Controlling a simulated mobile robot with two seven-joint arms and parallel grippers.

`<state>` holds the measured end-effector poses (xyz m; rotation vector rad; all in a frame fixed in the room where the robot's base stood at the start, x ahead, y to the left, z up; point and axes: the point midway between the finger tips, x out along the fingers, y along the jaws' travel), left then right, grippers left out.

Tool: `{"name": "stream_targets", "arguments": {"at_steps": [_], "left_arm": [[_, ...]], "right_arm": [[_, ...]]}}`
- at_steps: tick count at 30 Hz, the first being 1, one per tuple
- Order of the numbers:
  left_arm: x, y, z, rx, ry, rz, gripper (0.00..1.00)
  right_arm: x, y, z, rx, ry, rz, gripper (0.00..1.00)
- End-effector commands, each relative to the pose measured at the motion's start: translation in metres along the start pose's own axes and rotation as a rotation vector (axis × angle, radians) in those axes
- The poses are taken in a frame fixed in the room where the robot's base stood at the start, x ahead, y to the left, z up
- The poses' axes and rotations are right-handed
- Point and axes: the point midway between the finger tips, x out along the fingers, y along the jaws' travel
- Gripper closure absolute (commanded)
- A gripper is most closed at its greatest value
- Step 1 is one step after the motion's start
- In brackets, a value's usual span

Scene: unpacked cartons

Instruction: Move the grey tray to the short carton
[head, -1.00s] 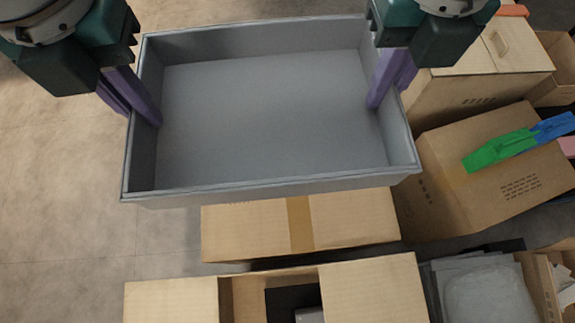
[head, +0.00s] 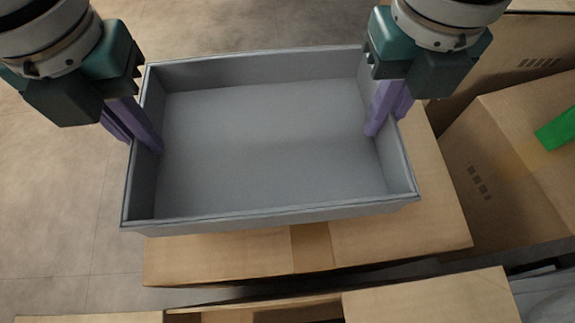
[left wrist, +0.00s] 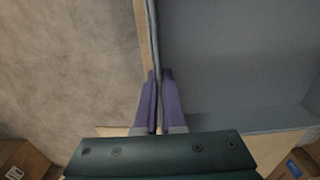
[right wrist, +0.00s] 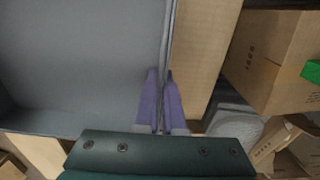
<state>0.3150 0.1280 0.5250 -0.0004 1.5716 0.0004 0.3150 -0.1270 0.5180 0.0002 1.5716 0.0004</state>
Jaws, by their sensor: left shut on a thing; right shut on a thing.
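The grey tray (head: 265,140) is empty and looks roughly level, held between my two grippers. My left gripper (head: 150,148) is shut on its left wall, with one purple finger inside and one outside; the wall also shows between the fingers in the left wrist view (left wrist: 155,75). My right gripper (head: 378,132) is shut on the right wall in the same way, as the right wrist view (right wrist: 162,75) shows. A closed, taped carton (head: 400,236), which looks low, lies beneath the tray. The tray hides much of its top. I cannot tell whether they touch.
An open carton (head: 430,300) stands at the near edge of the head view. Larger cartons (head: 500,165) crowd the right side, one with a green object (head: 556,130) on it. Bare floor (head: 50,190) is free at the left.

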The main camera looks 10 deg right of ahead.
Motion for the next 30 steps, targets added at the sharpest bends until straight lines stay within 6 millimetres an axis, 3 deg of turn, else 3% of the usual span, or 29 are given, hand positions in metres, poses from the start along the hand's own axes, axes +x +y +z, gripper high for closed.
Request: {"name": "stream_targets", "arguments": {"at_steps": [14,30], "left_arm": [[0.003,0.002,0.0,-0.002,0.0,0.005,1.0],[0.044,0.002,0.0,-0.002,0.0,0.005,1.0]], "right_arm": [[0.003,-0.002,0.0,0.002,0.0,-0.005,1.0],[0.044,-0.002,0.0,0.002,0.0,-0.005,1.0]]}}
